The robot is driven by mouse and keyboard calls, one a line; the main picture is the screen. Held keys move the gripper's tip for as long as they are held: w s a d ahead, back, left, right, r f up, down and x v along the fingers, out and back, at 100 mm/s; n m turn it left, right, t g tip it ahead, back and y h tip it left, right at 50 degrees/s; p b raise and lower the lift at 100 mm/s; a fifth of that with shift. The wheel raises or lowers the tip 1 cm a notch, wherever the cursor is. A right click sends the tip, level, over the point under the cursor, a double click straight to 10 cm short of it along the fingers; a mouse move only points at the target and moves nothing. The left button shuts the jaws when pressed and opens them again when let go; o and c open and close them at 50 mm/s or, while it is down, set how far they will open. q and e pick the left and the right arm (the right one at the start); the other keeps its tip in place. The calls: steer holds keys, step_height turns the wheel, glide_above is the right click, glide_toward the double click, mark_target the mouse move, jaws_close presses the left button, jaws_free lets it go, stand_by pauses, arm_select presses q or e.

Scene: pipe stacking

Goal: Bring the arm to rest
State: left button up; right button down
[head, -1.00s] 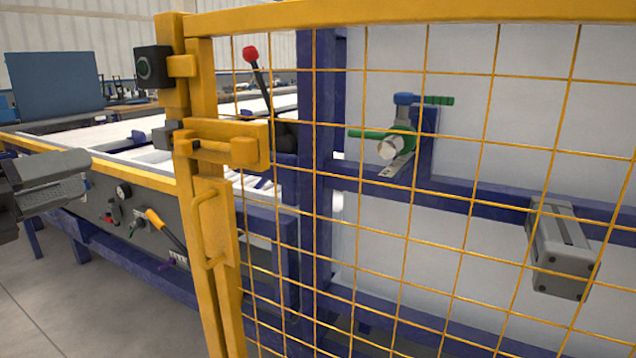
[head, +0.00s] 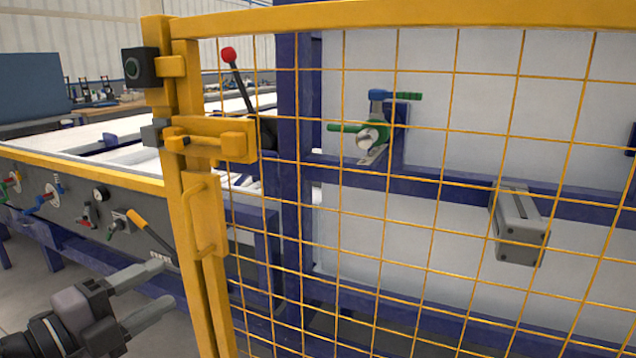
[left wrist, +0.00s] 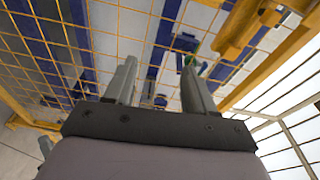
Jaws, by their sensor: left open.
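My left gripper (head: 160,292) is in the lower left of the head view, open and empty, with its two grey fingers pointing right toward the yellow gate post. It is in front of the grey machine panel and apart from it, as seen from here. In the left wrist view its two fingers (left wrist: 158,82) stand apart with nothing between them, and the yellow mesh shows beyond. My right gripper is not in view.
A yellow mesh gate (head: 205,215) with a latch and handle fills the middle and right. Behind it are a blue frame (head: 295,130), a green-handled valve (head: 370,136) and a grey box (head: 518,228). The panel (head: 75,195) at left carries several levers. Grey floor shows at lower left.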

arm_select(q)
steer(key=s+d+f+n+g+y, duration=0.1)
steer(key=s+d+f+n+y, duration=0.1)
steer(key=s+f+n, duration=0.6)
steer(key=s+d+f+n+g+y, duration=0.2)
steer(key=f+n, duration=0.3)
steer(key=f, duration=0.7)
steer(key=s+d+f+n+g+y, duration=0.1)
steer(key=s+d+f+n+y, duration=0.2)
steer(key=f+n, duration=0.5)
steer(key=s+a+r+p, duration=0.1)
steer(key=s+r+p, duration=0.1)
steer(key=r+p, duration=0.4)
steer(key=s+a+r+p, duration=0.2)
steer(key=r+p, duration=0.4)
steer(key=p, duration=0.9)
steer(key=shift+s+a+r+g, duration=0.15)
steer(key=shift+a+r+g, duration=0.15)
steer(key=shift+r, duration=0.1)
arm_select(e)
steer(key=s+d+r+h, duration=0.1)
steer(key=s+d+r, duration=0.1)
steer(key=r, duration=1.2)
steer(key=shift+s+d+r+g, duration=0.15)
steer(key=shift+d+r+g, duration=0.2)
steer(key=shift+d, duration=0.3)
arm_select(q)
steer(key=shift+y, duration=0.3)
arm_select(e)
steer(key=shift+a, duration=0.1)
